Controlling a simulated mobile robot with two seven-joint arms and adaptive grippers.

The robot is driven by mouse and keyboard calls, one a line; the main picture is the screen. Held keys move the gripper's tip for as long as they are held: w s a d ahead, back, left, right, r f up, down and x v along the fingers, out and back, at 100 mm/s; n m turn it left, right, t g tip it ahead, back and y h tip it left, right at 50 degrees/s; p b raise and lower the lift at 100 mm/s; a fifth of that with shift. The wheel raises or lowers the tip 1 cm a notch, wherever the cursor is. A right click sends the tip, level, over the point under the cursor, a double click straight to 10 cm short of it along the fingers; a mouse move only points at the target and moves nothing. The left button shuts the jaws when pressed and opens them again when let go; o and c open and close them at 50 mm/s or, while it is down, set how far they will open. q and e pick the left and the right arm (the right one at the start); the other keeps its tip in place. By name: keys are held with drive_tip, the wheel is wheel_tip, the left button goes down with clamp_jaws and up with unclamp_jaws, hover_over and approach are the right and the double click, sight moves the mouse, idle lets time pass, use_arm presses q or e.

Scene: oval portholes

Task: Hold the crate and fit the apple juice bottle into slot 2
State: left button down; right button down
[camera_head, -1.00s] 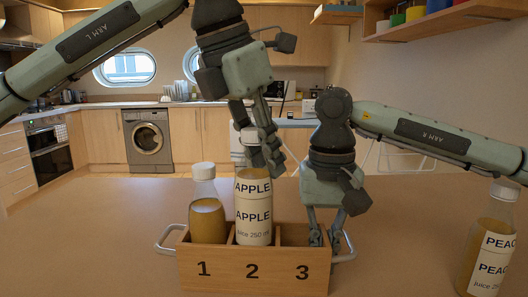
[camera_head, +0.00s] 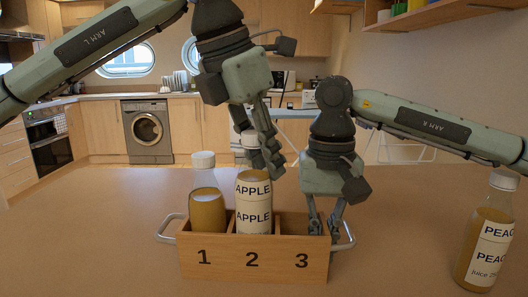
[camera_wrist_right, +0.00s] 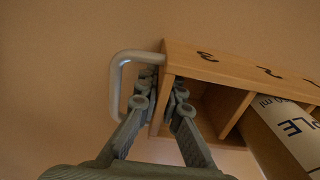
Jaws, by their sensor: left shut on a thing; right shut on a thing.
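The wooden crate (camera_head: 255,262) stands on the table with slots marked 1, 2 and 3. The apple juice bottle (camera_head: 254,210) is upright in slot 2, its lower part hidden behind the crate's front wall. My left gripper (camera_head: 270,160) is shut on the bottle's upper part near its white cap and covers some of it. My right gripper (camera_head: 323,226) is shut on the crate's right end wall. In the right wrist view its fingers (camera_wrist_right: 163,106) straddle that wall beside the metal handle (camera_wrist_right: 120,78). The bottle also shows there, tilted by the view (camera_wrist_right: 290,128).
An unlabelled juice bottle (camera_head: 207,207) stands in slot 1. Slot 3 looks empty. A peach juice bottle (camera_head: 487,235) stands on the table (camera_head: 400,255) at the far right. The table is clear left of the crate and between crate and peach bottle.

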sight(248, 133)
use_arm(q)
drive_tip(key=shift+f, duration=0.1)
idle(0.3)
drive_tip(key=shift+f, duration=0.7)
drive_tip(key=shift+f, duration=0.7)
drive_tip(key=c, duration=1.2)
unclamp_jaws()
use_arm(e)
drive_tip(key=shift+r, duration=0.1)
use_arm(q)
drive_tip(key=shift+o, duration=0.2)
drive_tip(key=v, duration=1.2)
use_arm(e)
drive_tip(key=c, duration=1.6)
unclamp_jaws()
